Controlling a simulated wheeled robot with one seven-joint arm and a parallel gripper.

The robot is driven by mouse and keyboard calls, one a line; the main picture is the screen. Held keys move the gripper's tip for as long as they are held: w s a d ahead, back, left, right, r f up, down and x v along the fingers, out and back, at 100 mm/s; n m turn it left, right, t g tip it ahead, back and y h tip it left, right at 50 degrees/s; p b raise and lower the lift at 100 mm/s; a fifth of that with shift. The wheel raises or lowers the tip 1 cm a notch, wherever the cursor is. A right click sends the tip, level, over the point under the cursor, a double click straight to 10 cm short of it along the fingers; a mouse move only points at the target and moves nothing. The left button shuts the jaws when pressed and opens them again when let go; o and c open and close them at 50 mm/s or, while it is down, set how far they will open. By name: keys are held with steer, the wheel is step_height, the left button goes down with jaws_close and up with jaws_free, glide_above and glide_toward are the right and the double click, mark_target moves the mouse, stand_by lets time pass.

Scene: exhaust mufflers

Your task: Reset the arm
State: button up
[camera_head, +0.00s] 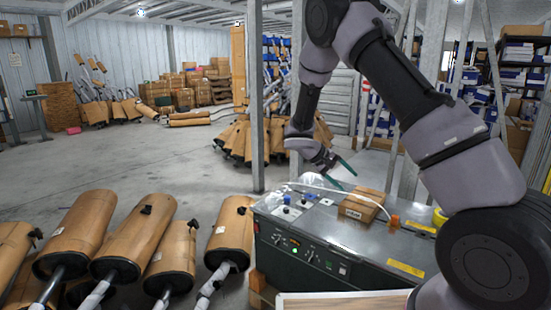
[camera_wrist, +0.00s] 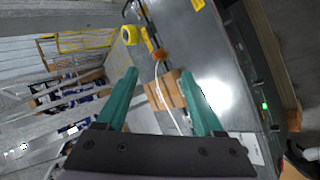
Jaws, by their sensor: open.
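My gripper (camera_head: 341,172) is open, with two green fingers spread apart above the far side of a grey machine bench (camera_head: 325,230). In the wrist view my gripper (camera_wrist: 165,95) shows both fingers apart, with nothing held between them. A small brown cardboard box (camera_head: 362,204) lies on the bench top, below and to the right of the fingertips. In the wrist view the box (camera_wrist: 168,90) appears between the fingers, beyond them. A white cable runs across it.
Several brown-wrapped mufflers (camera_head: 137,240) stand at the front left. A metal post (camera_head: 255,95) rises behind the bench. Yellow tape (camera_wrist: 130,35) lies on the bench. Shelves (camera_head: 518,70) stand at the back right. Open floor (camera_head: 140,165) lies at the left.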

steer(key=s+d+r+m+y, duration=0.2)
steer(key=s+r+y, duration=0.2)
steer(key=s+r, duration=0.45)
steer(key=s+d+r+m+y, duration=0.25)
steer(key=s+r, duration=0.35)
steer(key=r, duration=0.6)
steer(key=s+a+r+m+t+y, duration=0.1)
steer(key=s+r+t+y, duration=0.1)
steer(key=s+r, duration=0.3)
steer(key=s+a+r+t+y, duration=0.2)
steer(key=s+r+t+y, duration=0.1)
steer(key=s, duration=0.7)
steer(key=shift+s+a+r+m, duration=0.2)
steer(key=shift+s+r+m, duration=0.15)
steer(key=shift+r, duration=0.5)
